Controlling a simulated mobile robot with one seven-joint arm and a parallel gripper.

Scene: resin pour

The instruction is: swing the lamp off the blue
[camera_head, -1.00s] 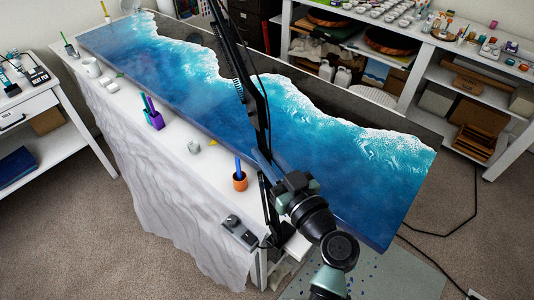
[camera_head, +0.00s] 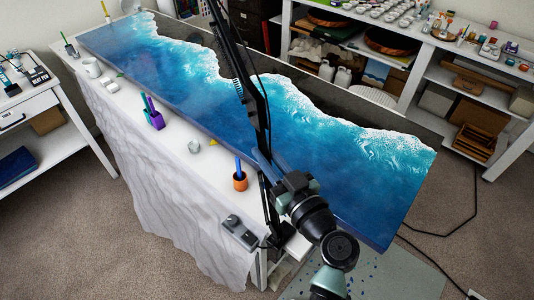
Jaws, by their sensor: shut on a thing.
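The lamp (camera_head: 257,115) is a black jointed arm that rises from the table's near right edge and crosses in front of the blue panel, running up out of the top of the view. The blue (camera_head: 190,95) is a long resin panel with white foam waves and a dark far strip, lying on the white-draped table. My gripper (camera_head: 280,192) is at the lower part of the lamp arm, near the table's right end. It is shut on the lamp; my own wrist partly hides its fingers. The lamp's head is out of view.
An orange cup (camera_head: 240,181) with a blue stick, a purple holder (camera_head: 153,119) and a white mug (camera_head: 91,68) stand along the near edge. A white shelf (camera_head: 440,75) stands behind.

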